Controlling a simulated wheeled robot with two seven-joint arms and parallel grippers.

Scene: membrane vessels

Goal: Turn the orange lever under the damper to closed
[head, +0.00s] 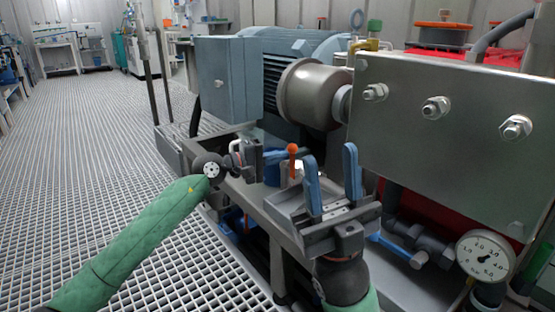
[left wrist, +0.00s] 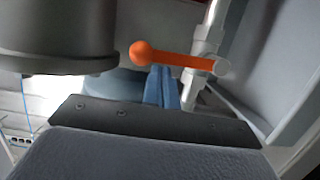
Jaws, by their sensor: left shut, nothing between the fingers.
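The orange lever (head: 292,151) stands below and in front of the rounded brown-grey damper (head: 312,93). In the left wrist view the lever (left wrist: 180,59) runs across the picture, its ball end at left and its other end at a pale grey pipe fitting. A dark cylindrical body (left wrist: 60,30) fills the upper left there. My left gripper (head: 282,154) is shut and empty, its blue fingertips (left wrist: 160,70) right beside the lever's shaft; I cannot tell whether they touch it. My right gripper (head: 331,153) is open and empty, fingers up, to the right of the lever.
A grey box (head: 228,78) and a blue motor (head: 290,45) stand behind. A large metal panel with bolts (head: 440,140) bounds the right side, above a pressure gauge (head: 485,257) and a blue-handled valve (head: 395,247). The grating floor (head: 90,150) at left is clear.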

